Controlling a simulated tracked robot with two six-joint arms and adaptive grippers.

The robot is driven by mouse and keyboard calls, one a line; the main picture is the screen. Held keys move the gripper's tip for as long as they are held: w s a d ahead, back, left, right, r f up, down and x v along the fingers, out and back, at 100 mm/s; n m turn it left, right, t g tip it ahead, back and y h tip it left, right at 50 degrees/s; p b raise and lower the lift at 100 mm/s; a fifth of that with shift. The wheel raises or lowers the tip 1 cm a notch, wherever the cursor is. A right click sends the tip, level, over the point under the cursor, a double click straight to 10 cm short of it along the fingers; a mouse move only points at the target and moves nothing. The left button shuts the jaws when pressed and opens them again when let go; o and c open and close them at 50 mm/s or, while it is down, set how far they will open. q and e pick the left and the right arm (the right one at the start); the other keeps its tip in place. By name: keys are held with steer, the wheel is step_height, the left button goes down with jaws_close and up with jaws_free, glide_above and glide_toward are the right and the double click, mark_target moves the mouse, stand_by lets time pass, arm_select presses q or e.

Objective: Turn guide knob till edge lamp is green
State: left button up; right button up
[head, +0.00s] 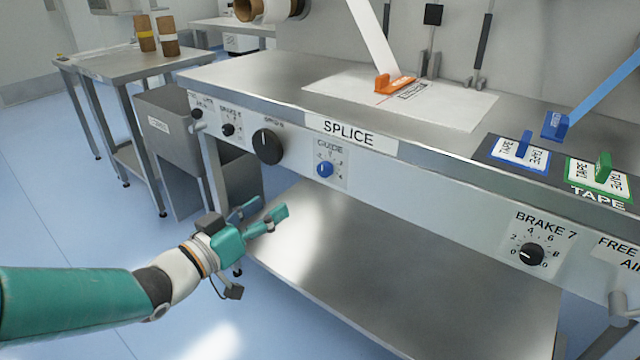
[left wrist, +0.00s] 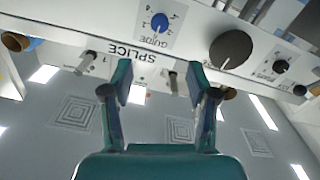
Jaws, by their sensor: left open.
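The guide knob (head: 324,169) is a small blue dial on a white plate marked GUIDE, on the front panel of the splice table below the SPLICE label (head: 352,133). It also shows in the left wrist view (left wrist: 159,23), upside down, beyond the fingers. My left gripper (head: 264,213) is open and empty, in front of the panel, below and to the left of the knob, and not touching it. Its two teal fingers stand apart in the left wrist view (left wrist: 160,82). I cannot make out the edge lamp. My right gripper is not in view.
A large black knob (head: 267,146) sits left of the guide knob, with smaller black knobs (head: 228,130) beyond it. The BRAKE 7 knob (head: 531,254) is far right. A steel lower shelf (head: 400,290) juts out below the panel. Grey bins (head: 168,140) stand at left.

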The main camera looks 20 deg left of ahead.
mark_target(322, 171)
arm_select(q)
steer(key=b+x, duration=0.2)
steer(key=x, duration=1.4)
steer(key=shift+w+f, duration=0.1)
steer(key=shift+w, duration=0.05)
jaws_close()
steer(key=m+b, duration=0.2)
steer(key=m, duration=0.1)
steer(key=shift+f+b, duration=0.1)
steer(key=shift+b, duration=0.3)
steer(key=shift+d+m+b, duration=0.1)
steer(key=shift+m+b, duration=0.8)
steer(key=shift+m, duration=0.5)
